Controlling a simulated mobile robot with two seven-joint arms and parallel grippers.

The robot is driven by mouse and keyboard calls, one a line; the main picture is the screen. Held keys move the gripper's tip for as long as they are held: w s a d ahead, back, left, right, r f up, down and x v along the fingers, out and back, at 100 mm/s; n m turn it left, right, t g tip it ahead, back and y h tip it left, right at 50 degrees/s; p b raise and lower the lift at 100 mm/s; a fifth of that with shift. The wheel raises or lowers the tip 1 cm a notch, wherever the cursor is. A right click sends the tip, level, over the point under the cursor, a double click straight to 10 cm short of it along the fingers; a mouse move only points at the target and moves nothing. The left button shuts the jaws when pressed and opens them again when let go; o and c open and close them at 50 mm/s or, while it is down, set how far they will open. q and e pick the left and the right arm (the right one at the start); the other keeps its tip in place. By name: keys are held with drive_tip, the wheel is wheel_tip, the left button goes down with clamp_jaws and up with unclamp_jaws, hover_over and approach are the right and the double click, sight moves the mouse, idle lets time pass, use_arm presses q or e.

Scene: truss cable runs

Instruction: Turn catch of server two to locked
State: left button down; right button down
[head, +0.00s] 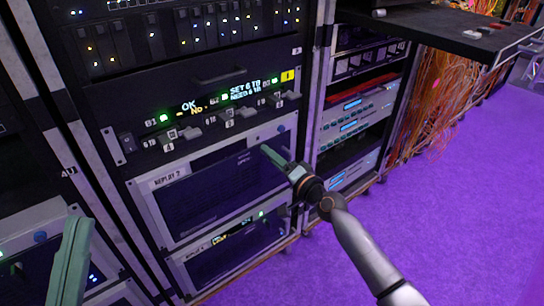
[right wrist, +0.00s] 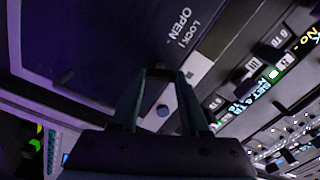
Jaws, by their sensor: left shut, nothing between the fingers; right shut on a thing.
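Server two is the dark-fronted unit labelled REPLAY 2 (head: 185,205) in the middle of the rack in the head view. My right gripper (head: 266,150) is at the upper right of its front. In the right wrist view my right gripper (right wrist: 160,74) is shut on a small dark piece, the catch, mostly hidden between the fingertips. The words LOCK and OPEN (right wrist: 187,27) are printed on the panel beside it. The catch's exact angle is hard to tell. My left gripper (head: 76,222) is shut and empty at the lower left of the head view.
A blue round button (head: 281,128) sits close to my right gripper and also shows in the right wrist view (right wrist: 163,110). Above is a panel with lit readouts and switches (head: 200,115). Another unit (head: 235,250) is below. Purple floor (head: 450,210) is clear at right.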

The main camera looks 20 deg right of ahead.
drive_tip(key=m, duration=0.4)
drive_tip(key=shift+f+m, duration=0.1)
drive_tip(key=shift+m, duration=0.3)
idle(0.4)
drive_tip(key=shift+c, duration=2)
unclamp_jaws()
drive_tip(key=shift+s+d, duration=0.1)
drive_tip(key=p+v, duration=0.1)
drive_tip(key=v, duration=1.1)
drive_tip(key=shift+s, duration=0.15)
